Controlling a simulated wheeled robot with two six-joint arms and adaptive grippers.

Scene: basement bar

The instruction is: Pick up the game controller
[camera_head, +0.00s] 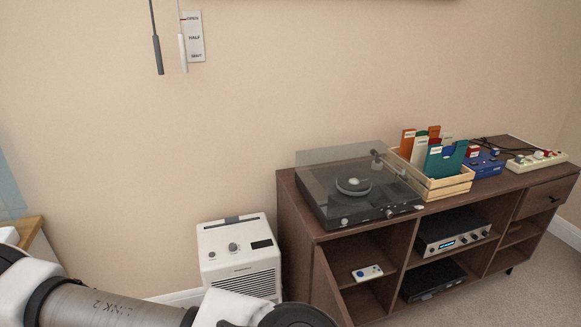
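A small flat white device with coloured buttons (367,272) lies on a shelf inside the left compartment of the brown cabinet (300,215). It looks like the game controller, but it is too small to be sure. It lies flat below the turntable, and nothing touches it. The compartment's door (328,290) stands open at its left side. One of my arms reaches in from the lower left along the bottom edge. Neither of my grippers shows in the head view.
A turntable (352,188), a wooden record crate (447,188), a blue box (487,166) and a beige knobbed unit (537,161) stand on the cabinet. An amplifier (453,235) and a black device (432,279) fill the middle shelves. A white dehumidifier-like unit (238,254) stands left of the cabinet.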

